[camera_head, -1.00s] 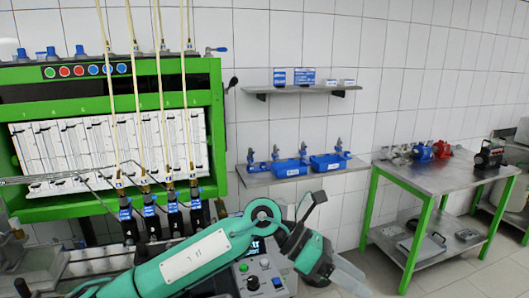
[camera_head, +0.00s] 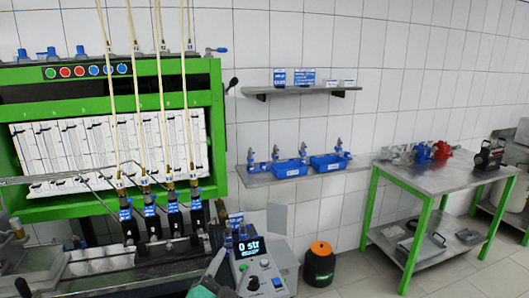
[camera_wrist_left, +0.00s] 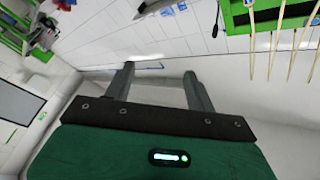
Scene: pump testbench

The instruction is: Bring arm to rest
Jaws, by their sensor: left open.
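My left gripper (camera_head: 217,262) shows only in part at the bottom middle of the head view, a grey finger and a bit of green body in front of the control box. In the left wrist view, my left gripper (camera_wrist_left: 158,72) has its two dark fingers apart with nothing between them. The rest of the left arm is below the picture edge. My right gripper is in neither view.
The green test bench (camera_head: 215,120) with gauges and hoses stands at the left. The control box (camera_head: 258,272) with a lit display is close to the gripper. A black-and-orange canister (camera_head: 319,265) stands on the floor. A green-legged table (camera_head: 430,178) is at the right.

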